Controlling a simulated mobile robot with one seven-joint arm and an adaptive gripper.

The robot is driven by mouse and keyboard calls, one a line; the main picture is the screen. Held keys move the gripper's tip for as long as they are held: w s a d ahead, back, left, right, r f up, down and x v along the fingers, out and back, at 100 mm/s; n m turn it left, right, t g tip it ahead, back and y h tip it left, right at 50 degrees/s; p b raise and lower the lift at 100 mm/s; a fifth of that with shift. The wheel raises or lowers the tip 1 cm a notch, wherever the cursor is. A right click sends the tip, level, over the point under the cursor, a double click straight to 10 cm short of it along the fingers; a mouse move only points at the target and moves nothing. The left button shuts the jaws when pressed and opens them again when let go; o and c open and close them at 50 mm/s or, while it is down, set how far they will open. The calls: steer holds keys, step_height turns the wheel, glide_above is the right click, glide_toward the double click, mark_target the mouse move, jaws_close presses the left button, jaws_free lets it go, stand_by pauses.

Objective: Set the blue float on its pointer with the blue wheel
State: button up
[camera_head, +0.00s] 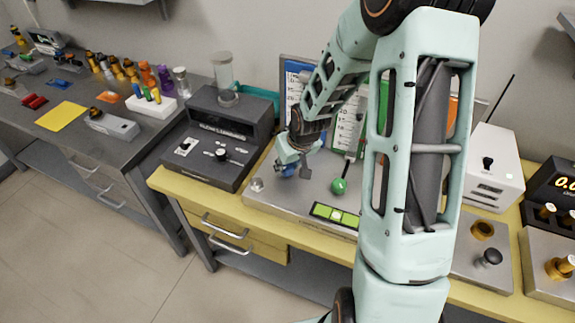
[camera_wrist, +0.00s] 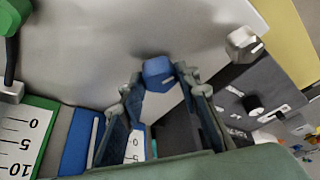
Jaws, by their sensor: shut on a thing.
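The blue wheel (camera_wrist: 157,72) is between the fingertips of my gripper (camera_wrist: 158,80) in the wrist view, and the gripper is shut on it. In the head view my gripper (camera_head: 292,160) reaches down to the metal base plate, with a little of the blue wheel (camera_head: 288,170) showing beneath it. The blue-edged scale panel (camera_head: 293,68) stands behind, partly hidden by my arm. In the wrist view, part of the blue panel (camera_wrist: 76,145) and its white scale (camera_wrist: 135,146) show behind the fingers. I cannot make out the blue float or its pointer.
A green-edged scale (camera_head: 348,122) stands behind. A dark control box (camera_head: 222,135) is close on the left. A silver knob (camera_head: 257,184) sits at the plate's left corner.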

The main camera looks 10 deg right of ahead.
steer(key=shift+r+n+p, duration=0.1)
steer(key=shift+n+p, duration=0.2)
steer(key=shift+p, duration=0.1)
steer(key=o, duration=1.1)
steer(key=shift+o, duration=0.2)
steer(key=v, duration=1.1)
steer(key=shift+s+d+r, duration=0.25)
steer(key=shift+r, duration=0.1)
steer(key=shift+w+d, duration=0.1)
